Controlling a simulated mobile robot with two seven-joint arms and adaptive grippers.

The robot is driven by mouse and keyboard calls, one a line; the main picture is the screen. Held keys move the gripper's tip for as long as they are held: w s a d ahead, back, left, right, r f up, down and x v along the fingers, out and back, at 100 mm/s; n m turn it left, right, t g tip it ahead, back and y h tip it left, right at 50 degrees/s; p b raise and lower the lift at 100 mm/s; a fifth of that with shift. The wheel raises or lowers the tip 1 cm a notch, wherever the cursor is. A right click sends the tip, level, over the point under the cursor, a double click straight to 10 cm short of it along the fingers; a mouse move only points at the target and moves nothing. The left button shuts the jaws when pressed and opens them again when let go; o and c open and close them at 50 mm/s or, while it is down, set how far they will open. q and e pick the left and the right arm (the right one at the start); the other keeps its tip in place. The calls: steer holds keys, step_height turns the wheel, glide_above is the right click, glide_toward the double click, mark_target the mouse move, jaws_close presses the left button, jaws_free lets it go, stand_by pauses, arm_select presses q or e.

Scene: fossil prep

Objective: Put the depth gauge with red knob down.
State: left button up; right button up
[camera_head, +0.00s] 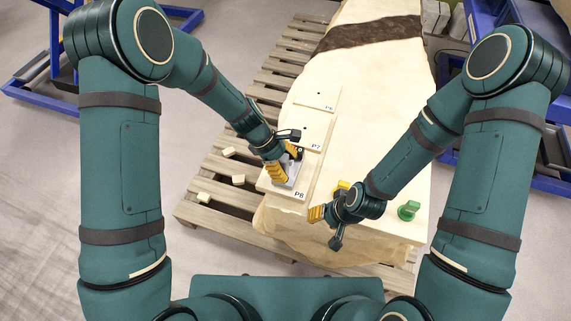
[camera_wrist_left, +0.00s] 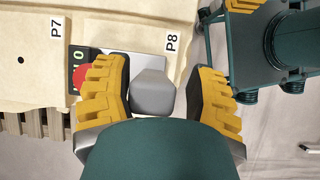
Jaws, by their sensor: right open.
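The depth gauge (camera_head: 292,174) is on the pale pad marked P8 (camera_head: 284,188), at the near left corner of the big pale block. In the left wrist view the gauge (camera_wrist_left: 152,92) shows a grey body and a dark display; its red knob (camera_wrist_left: 80,76) is partly hidden behind the left finger. My left gripper (camera_head: 283,165) is over the gauge. Its fingers (camera_wrist_left: 160,95) stand apart on either side of the grey body, with a clear gap on the right; the left finger looks close to it. My right gripper (camera_head: 325,228) is open and empty near the block's front edge.
A wooden pallet (camera_head: 225,190) with small loose blocks lies beneath.

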arm_select(q)
steer(key=shift+r, duration=0.1)
steer(key=shift+w+a+r, duration=0.1)
steer(key=shift+r, duration=0.2)
steer(key=p+v, duration=0.3)
steer(key=v, duration=0.7)
steer(key=s+a+f+m+t+y, duration=0.1)
steer(key=s+a+f+m+t, duration=0.2)
steer(key=s+f+m, duration=0.9)
steer(key=s+a+f, duration=0.1)
steer(key=s, duration=0.2)
steer(key=shift+m+y, duration=0.3)
steer(key=shift+y, duration=0.1)
steer(key=shift+w+a+f, duration=0.1)
steer(key=shift+a+f, duration=0.05)
